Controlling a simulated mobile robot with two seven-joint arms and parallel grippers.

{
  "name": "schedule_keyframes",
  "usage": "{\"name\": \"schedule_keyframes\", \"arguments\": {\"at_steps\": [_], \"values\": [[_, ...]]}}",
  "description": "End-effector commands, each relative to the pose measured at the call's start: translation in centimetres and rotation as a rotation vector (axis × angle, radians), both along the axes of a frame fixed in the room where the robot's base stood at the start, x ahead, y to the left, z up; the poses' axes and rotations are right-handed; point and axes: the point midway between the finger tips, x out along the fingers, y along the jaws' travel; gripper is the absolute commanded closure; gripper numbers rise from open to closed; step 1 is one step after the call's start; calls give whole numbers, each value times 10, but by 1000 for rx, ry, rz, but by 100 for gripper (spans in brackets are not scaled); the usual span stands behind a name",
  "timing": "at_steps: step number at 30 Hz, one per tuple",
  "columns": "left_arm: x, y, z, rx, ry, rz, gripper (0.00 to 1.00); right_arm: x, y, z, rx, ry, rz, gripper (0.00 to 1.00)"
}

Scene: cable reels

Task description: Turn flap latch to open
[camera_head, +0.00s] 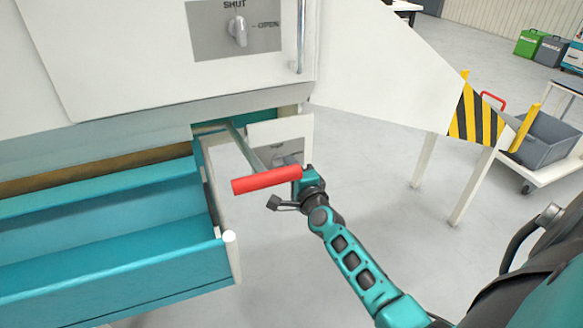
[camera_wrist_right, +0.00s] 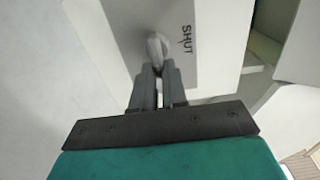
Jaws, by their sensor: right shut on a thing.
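A small pale latch knob (camera_wrist_right: 158,46) sits on a light plate (camera_wrist_right: 200,45) marked SHUT in the right wrist view. My right gripper (camera_wrist_right: 158,82) is shut on this knob, with both grey fingers around its near end. In the head view the plate (camera_head: 292,128) is below the cabinet body, and my gripper (camera_head: 289,160) is at it, partly hidden behind the red handle. A similar knob (camera_head: 238,30) on a grey panel marked SHUT and OPEN is higher on the cabinet and points upright, toward SHUT. My left gripper is out of view.
A red-gripped lever (camera_head: 266,180) sticks out just beside my right gripper. A teal tray (camera_head: 110,285) juts out at left. A white leg frame with a striped yellow-black plate (camera_head: 477,117) and a grey bin cart (camera_head: 550,140) stand at right. Floor between is clear.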

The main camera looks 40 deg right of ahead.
Motion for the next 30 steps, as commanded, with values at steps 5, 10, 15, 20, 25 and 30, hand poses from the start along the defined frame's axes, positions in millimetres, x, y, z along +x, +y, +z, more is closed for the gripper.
{"name": "schedule_keyframes", "arguments": {"at_steps": [5,10,15,20,25,30], "values": [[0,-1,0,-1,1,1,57,0,0,-1,7,0,0,100],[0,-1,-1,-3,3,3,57,0,0,-1,7,0,0,86],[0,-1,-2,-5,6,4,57,0,0,-1,5,0,0,70],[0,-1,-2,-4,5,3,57,0,0,0,4,0,0,62],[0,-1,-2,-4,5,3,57,-1,0,0,3,0,0,62],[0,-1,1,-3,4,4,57,-12,3,0,2,1,0,62]]}}
